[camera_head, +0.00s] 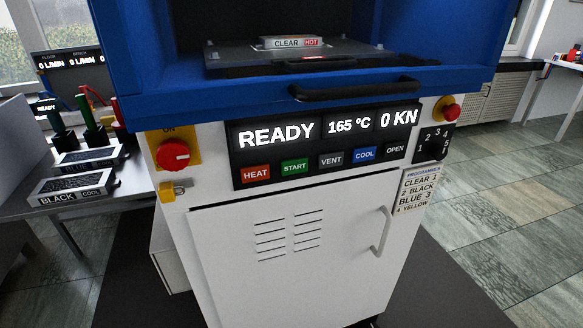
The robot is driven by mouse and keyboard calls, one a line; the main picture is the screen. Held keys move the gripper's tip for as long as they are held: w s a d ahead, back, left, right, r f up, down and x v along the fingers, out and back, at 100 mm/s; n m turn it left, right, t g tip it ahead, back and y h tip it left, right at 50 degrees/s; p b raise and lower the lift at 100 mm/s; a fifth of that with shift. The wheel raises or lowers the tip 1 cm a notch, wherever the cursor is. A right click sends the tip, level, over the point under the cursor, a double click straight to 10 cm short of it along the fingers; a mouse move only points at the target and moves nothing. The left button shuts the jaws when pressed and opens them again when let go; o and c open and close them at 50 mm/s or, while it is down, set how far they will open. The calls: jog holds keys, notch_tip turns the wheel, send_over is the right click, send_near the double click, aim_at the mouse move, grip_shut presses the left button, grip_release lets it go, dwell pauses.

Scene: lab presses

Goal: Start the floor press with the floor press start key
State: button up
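The floor press (300,240) stands in the middle of the head view, with a blue upper housing and a white cabinet below. Its display (325,130) reads READY, 165 °C and 0 KN. Under the display is a row of keys. The green START key (294,167) sits between the red HEAT key (256,174) and the grey VENT key (331,160). The blue COOL key (365,154) and black OPEN key (395,149) are further right. A plate labelled CLEAR HOT (288,43) lies in the press opening. My gripper is not in view.
A black bar handle (355,90) juts out above the display. A red rotary switch (173,155) is at left and a red button (447,109) at right. A bench (60,203) with labelled moulds stands left. Tiled floor (480,220) is open at right.

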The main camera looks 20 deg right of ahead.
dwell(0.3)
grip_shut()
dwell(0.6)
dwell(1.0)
